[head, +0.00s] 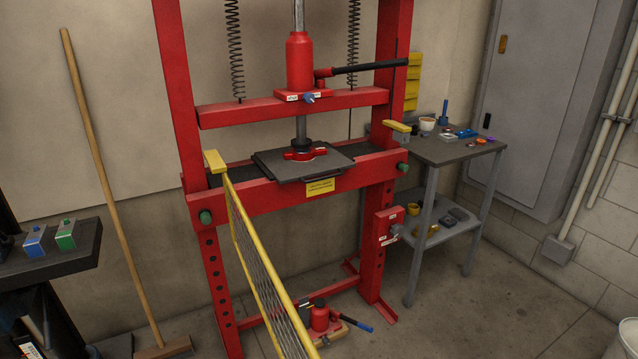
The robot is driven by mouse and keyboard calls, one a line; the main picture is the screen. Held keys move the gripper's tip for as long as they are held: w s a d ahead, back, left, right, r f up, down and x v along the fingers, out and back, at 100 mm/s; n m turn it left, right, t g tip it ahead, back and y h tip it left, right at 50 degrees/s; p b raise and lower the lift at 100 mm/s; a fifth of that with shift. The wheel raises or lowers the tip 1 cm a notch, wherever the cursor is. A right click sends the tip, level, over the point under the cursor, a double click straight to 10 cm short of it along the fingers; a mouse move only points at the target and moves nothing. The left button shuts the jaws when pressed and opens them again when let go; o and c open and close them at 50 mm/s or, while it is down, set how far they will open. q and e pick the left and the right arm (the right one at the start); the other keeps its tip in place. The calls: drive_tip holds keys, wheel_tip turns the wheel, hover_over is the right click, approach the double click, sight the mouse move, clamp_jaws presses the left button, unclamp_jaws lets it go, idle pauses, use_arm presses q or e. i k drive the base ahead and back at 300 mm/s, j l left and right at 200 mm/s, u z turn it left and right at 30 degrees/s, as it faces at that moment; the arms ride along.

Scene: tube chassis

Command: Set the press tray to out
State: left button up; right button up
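The press tray (333,161) is a flat dark grey plate. It lies on the bed of the red press (268,200), under the ram (301,130). A small red piece (305,154) sits on the tray below the ram. The tray's front edge reaches over the red front beam, above a yellow label (320,187). I cannot tell how far along its travel the tray is. Neither of my grippers is in view.
A yellow-framed mesh guard (262,265) stands out from the press's left side toward me. A black pump handle (365,67) sticks out right. A small workbench (455,150) with loose items stands right; a broom (108,185) leans left. A red jack (320,316) is on the floor.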

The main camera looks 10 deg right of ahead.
sight(284, 170)
drive_tip(key=i+l+u, duration=0.1)
drive_tip(key=l+u, duration=0.85)
drive_tip(key=l, duration=0.2)
drive_tip(key=l+u, duration=1.1)
drive_tip(key=l, duration=0.15)
drive_tip(key=k+l+u, duration=0.1)
drive_tip(key=l+u, duration=0.35)
drive_tip(key=l, duration=0.25)
drive_tip(key=l+z, duration=0.35)
drive_tip(key=i+l+z, duration=0.15)
drive_tip(key=z, duration=0.2)
drive_tip(key=l, duration=0.05)
